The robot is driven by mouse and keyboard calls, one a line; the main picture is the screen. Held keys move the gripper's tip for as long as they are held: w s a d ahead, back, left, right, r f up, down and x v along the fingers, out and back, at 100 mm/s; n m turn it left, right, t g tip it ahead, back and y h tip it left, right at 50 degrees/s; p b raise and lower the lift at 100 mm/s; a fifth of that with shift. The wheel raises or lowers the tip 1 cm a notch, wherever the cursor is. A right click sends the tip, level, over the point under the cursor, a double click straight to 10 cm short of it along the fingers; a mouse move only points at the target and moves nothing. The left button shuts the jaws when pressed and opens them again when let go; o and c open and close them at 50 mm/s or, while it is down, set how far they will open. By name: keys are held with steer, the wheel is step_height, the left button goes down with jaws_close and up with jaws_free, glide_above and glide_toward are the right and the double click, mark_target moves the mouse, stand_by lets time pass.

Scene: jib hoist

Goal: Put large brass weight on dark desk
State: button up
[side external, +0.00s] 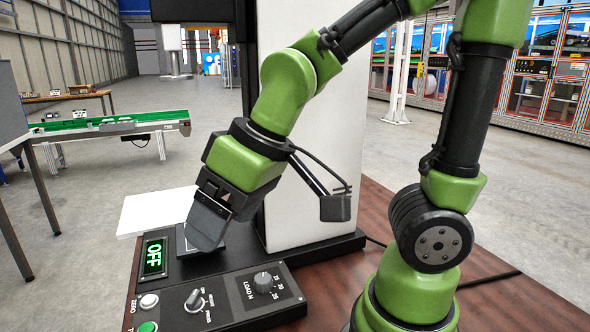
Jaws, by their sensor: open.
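My gripper (207,232) points down over a small dark plate (183,243) at the left end of the hoist's black base. Its fingers are seen from the side and overlap, so the gap between them is hidden. I see no brass weight in this view; anything between or behind the fingers is hidden. The dark reddish-brown desk (482,298) carries the machine and shows bare at the right.
A display reading OFF (154,257) and a control panel (222,296) with knobs and buttons stand close in front of my gripper. A white column (310,150) rises behind it. A white panel (150,212) lies at the left. The desk's right side has free room around a black cable.

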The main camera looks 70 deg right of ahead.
steer(key=s+d+r+m+t, duration=0.2)
steer(key=s+d+r+m, duration=0.2)
steer(key=s, duration=0.3)
steer(key=shift+d+r+m, duration=0.35)
steer(key=shift+r+m, duration=0.05)
steer(key=shift+r, duration=0.3)
stand_by(1.3)
